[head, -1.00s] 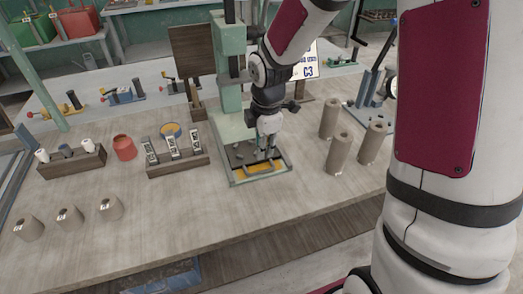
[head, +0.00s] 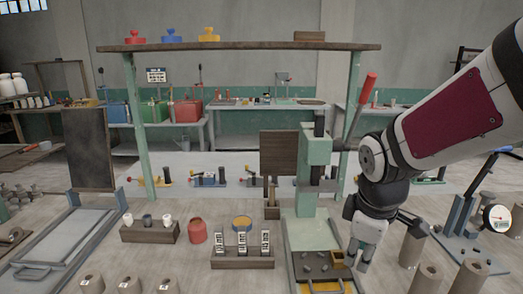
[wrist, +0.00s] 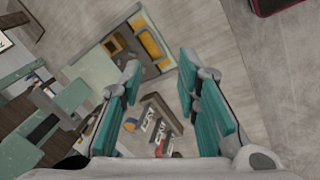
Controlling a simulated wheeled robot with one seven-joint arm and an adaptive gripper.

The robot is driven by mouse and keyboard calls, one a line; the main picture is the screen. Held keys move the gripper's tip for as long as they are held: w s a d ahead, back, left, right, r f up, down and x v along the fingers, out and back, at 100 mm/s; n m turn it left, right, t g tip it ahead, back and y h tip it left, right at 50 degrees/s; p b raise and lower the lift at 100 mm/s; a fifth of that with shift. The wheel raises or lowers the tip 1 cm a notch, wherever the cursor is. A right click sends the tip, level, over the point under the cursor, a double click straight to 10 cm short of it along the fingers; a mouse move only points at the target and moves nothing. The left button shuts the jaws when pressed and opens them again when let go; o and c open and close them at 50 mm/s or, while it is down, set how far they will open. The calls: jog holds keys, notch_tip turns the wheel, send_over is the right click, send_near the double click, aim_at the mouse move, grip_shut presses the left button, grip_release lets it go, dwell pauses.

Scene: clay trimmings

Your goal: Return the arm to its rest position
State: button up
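My arm comes in from the right in the head view, with my gripper (head: 361,256) pointing down over the bench, right of the green press (head: 312,190). In the wrist view my gripper (wrist: 163,78) has its two teal-padded fingers spread apart, with nothing between them. Below and ahead of the fingers lies a green-rimmed tray (wrist: 170,67) with yellow and grey patches inside. The tray also shows in the head view (head: 292,275), cut off by the bottom edge.
Brown clay cylinders (head: 427,280) stand close right of my gripper. A wooden rack (head: 243,263) with labelled pieces and a red pot (head: 197,232) stand to the left. The press has a red-handled lever (head: 362,98) near my arm. A shelf (head: 230,47) spans above the bench.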

jog(key=s+r+m, duration=0.2)
jog(key=s+m, duration=0.1)
jog(key=s, duration=0.2)
jog(key=s+r+m+t, duration=0.1)
jog(key=s+r+m, duration=0.2)
jog(key=s, duration=0.3)
jog(key=s+r+m+t+y, duration=0.1)
jog(key=s+r+m, duration=0.2)
jog(key=s+m, duration=0.2)
jog(key=shift+s+a, duration=0.25)
jog(key=shift+r, duration=0.1)
dwell(1.0)
